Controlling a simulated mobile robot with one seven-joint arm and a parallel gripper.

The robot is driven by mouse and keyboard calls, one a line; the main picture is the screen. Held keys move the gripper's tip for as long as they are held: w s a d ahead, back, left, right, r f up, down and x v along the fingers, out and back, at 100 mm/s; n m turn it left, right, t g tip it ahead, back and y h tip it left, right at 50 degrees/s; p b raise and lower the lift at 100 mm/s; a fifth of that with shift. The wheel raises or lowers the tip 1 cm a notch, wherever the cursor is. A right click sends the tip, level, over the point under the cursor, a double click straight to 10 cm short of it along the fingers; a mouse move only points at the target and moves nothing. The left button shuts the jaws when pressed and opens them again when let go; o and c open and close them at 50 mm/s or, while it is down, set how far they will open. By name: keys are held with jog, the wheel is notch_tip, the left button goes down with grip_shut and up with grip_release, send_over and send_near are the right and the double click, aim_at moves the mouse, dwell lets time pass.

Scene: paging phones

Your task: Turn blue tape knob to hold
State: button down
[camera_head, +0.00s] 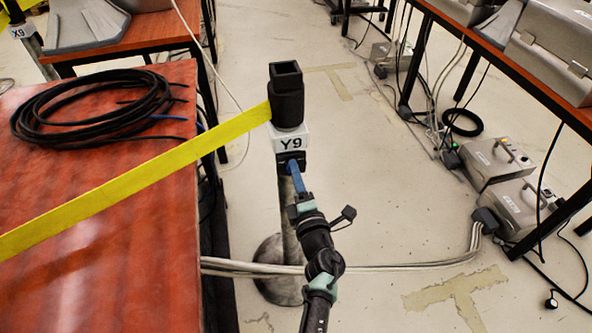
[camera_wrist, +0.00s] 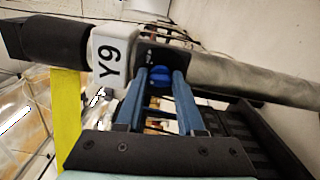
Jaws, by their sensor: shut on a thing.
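A yellow tape (camera_head: 140,178) runs from the head to the left. My gripper (camera_head: 291,165) reaches the black band under the collar.
A red table (camera_head: 130,250) with a coiled black cable (camera_head: 95,103) is at left. Grey cables (camera_head: 400,265) cross the floor behind my arm. Grey cases (camera_head: 508,208) and a table leg stand at right. The floor between is mostly clear.

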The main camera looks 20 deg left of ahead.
jog(key=shift+f+m+p, duration=0.1)
jog(key=shift+m+p, duration=1.4)
jog(key=shift+m, duration=3.6)
jog(key=c, duration=0.5)
grip_release()
jog(key=shift+s, duration=0.15)
